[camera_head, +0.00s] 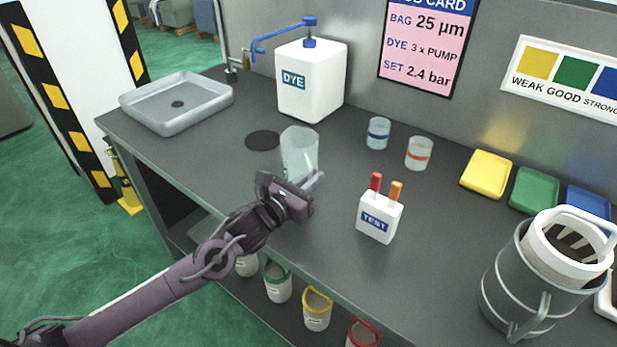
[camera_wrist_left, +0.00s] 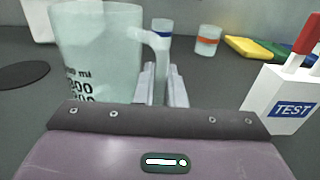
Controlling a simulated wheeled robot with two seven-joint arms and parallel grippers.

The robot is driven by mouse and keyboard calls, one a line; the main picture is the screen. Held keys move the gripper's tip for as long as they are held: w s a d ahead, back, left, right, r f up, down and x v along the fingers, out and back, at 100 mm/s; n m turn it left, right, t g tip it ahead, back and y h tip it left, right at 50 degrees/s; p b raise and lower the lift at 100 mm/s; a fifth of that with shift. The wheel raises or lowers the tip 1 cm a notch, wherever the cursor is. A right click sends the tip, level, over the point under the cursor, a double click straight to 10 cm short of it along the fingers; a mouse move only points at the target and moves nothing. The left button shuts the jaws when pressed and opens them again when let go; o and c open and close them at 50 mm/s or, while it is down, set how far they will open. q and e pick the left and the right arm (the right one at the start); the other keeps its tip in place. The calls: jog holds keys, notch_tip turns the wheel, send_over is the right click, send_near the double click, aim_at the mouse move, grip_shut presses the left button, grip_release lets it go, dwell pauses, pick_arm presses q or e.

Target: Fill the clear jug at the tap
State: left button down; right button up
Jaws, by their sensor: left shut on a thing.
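The clear jug (camera_head: 299,150) is upright at the middle of the counter, right of the black round mat. My left gripper (camera_head: 313,183) is shut on its handle; in the left wrist view the fingers (camera_wrist_left: 164,88) lie on either side of the handle's lower part, and the jug (camera_wrist_left: 95,45) shows dark volume marks. No liquid is visible in it. I cannot tell whether its base touches the counter. My right gripper is out of view.
The white DYE container (camera_head: 318,95) with a blue pump stands behind the black mat (camera_head: 262,140). Two banded cups (camera_head: 378,138), a TEST holder (camera_head: 378,222), coloured trays (camera_head: 486,174) and a metal pot (camera_head: 505,290) are to the right. Counter between jug and basin is mostly clear.

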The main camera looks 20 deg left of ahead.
pick_arm(q)
notch_tip(320, 180, up, 20)
jog(key=shift+f, duration=0.25)
